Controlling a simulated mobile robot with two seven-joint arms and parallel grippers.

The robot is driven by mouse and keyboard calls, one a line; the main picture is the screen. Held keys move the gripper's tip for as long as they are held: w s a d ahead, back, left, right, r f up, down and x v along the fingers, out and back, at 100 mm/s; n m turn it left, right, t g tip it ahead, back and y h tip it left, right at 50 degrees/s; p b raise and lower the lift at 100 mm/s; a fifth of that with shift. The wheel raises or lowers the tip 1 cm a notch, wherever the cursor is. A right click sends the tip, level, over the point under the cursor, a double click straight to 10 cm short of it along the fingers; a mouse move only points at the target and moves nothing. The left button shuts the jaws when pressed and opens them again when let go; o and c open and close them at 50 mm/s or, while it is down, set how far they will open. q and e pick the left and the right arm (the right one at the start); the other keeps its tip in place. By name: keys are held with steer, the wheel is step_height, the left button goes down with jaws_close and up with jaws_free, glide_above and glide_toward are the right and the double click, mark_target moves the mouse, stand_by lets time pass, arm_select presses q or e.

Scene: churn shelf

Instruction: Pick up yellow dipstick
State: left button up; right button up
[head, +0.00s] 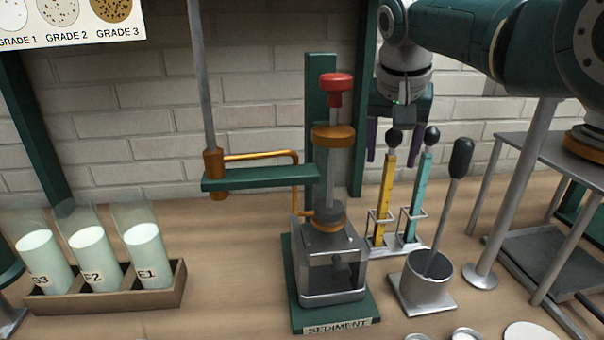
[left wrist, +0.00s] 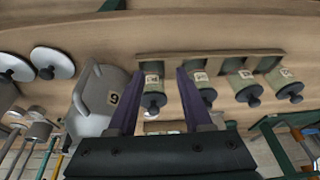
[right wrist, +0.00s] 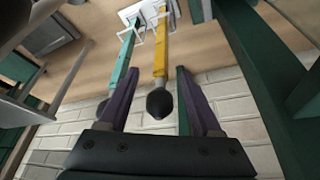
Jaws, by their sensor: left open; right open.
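The yellow dipstick (head: 384,205) stands upright, slightly tilted, in a small wire rack (head: 396,243), with a round black knob on top. A teal dipstick (head: 418,190) stands beside it on the right. My right gripper (head: 394,152) is open above the rack and points down, its fingers around the height of the knobs. In the right wrist view the yellow dipstick (right wrist: 160,60) and its black knob (right wrist: 160,103) show between the open fingers; contact does not show. My left gripper (left wrist: 160,72) is open, seen only in its wrist view, over a rack of small labelled containers.
A green sediment press (head: 331,250) stands left of the dipsticks. A metal cup (head: 428,280) with a black-handled rod is close in front on the right. A metal stand (head: 545,145) is further right. A wooden tray (head: 110,300) of labelled cylinders is at the left.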

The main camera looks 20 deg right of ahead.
steer(key=shift+c, duration=0.4)
jaws_close()
stand_by(0.9)
